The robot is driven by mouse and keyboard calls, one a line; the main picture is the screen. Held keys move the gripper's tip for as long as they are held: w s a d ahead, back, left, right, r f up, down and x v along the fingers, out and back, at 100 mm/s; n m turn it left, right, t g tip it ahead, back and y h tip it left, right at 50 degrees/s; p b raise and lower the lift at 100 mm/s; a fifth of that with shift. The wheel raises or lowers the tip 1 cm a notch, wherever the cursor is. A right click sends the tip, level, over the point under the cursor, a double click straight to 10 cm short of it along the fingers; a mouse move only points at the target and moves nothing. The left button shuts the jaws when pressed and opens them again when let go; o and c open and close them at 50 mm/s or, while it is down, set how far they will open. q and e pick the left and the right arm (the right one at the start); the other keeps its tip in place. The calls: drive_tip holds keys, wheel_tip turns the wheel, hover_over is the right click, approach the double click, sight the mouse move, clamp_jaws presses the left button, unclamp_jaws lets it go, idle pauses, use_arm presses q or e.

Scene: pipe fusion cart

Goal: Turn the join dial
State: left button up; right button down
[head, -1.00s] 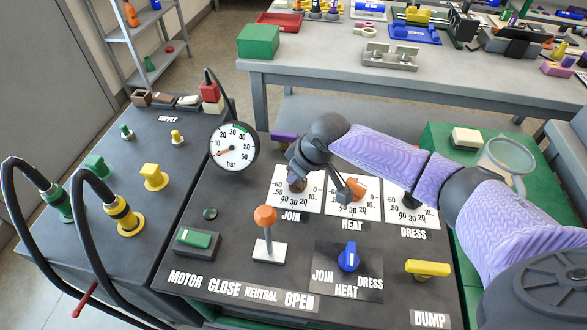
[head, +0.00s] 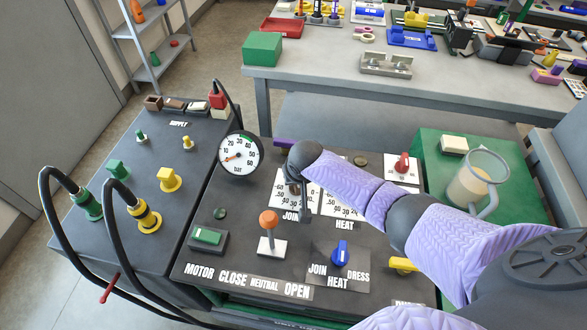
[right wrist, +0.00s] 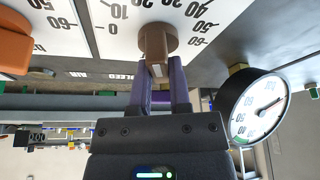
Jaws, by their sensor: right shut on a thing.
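The join dial (right wrist: 157,42) is a brown round knob with a raised grip bar, on a white scale plate (head: 283,200) above the JOIN label. In the right wrist view, the purple fingers of my right gripper (right wrist: 159,78) are shut on the grip bar. The scale numbers show on both sides of the knob. In the head view, my right gripper (head: 297,186) is over the join plate, and it and the wrist hide most of the knob. My left gripper is not in view.
An orange dial knob (right wrist: 14,42) is beside the join dial. The dress dial (head: 403,166) has a red knob. An orange-topped lever (head: 268,221), a blue selector (head: 341,253) and a green button (head: 207,236) sit nearer. A round pressure gauge (head: 240,155) stands at the panel's back left.

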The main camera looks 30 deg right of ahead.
drive_tip(key=shift+s+d+f+m+h+p, duration=0.15)
drive_tip(key=shift+s+f+m+h+p, duration=0.2)
drive_tip(key=shift+m, duration=0.45)
drive_tip(key=shift+f, duration=0.1)
drive_tip(key=shift+d+g, duration=0.1)
drive_tip(key=shift+g, duration=0.2)
drive_tip(key=c, duration=0.8)
unclamp_jaws()
drive_tip(key=shift+d, duration=0.1)
drive_tip(key=shift+o, duration=1.2)
drive_tip(key=shift+d+m, duration=0.1)
drive_tip(key=shift+m, duration=0.2)
drive_tip(key=shift+w+a, duration=0.1)
drive_tip(key=shift+a, duration=0.1)
